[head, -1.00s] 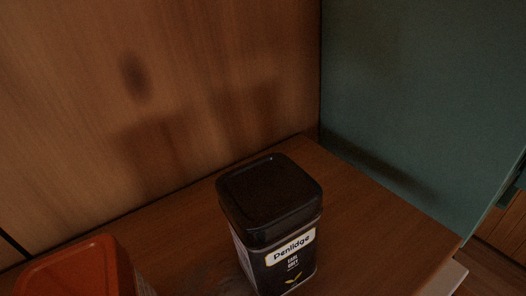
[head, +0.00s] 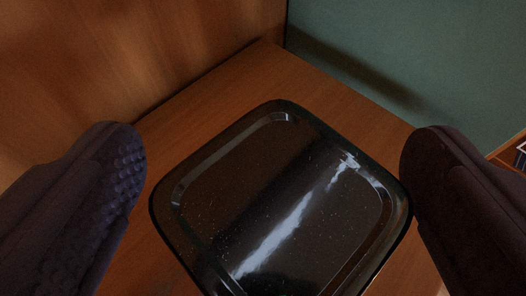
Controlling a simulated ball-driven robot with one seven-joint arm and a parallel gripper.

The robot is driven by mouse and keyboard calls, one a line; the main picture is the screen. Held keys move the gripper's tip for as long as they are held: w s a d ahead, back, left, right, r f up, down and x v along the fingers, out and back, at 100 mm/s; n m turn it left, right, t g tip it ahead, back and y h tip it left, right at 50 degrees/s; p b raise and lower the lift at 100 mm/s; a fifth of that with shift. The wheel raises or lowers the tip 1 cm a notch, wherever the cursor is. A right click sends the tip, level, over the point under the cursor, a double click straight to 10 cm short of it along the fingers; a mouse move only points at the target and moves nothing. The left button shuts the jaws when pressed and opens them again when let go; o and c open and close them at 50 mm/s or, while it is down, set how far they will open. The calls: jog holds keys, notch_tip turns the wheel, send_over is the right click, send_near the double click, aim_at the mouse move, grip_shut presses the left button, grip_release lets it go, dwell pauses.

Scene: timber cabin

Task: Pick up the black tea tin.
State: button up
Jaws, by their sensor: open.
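The black tea tin (head: 270,215) stands on the wooden surface, seen from above in the head view. Its glossy square lid fills the lower middle of the picture, and its label and sides are hidden under the lid. My gripper (head: 268,160) is open, with one dark finger to the left of the lid and the other to the right. A gap shows between the left finger and the lid; the right finger is very close to the lid's edge, and I cannot tell whether it touches.
The wooden top (head: 245,92) is bare behind the tin. A wooden panel (head: 120,60) rises at the back left and a green wall (head: 420,50) at the back right. Part of a shelf with items (head: 515,155) shows at the right edge.

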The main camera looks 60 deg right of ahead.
jog(key=shift+w+d+f, duration=0.1)
jog(key=shift+d, duration=0.15)
jog(key=shift+a, duration=0.1)
jog(key=c, duration=1.1)
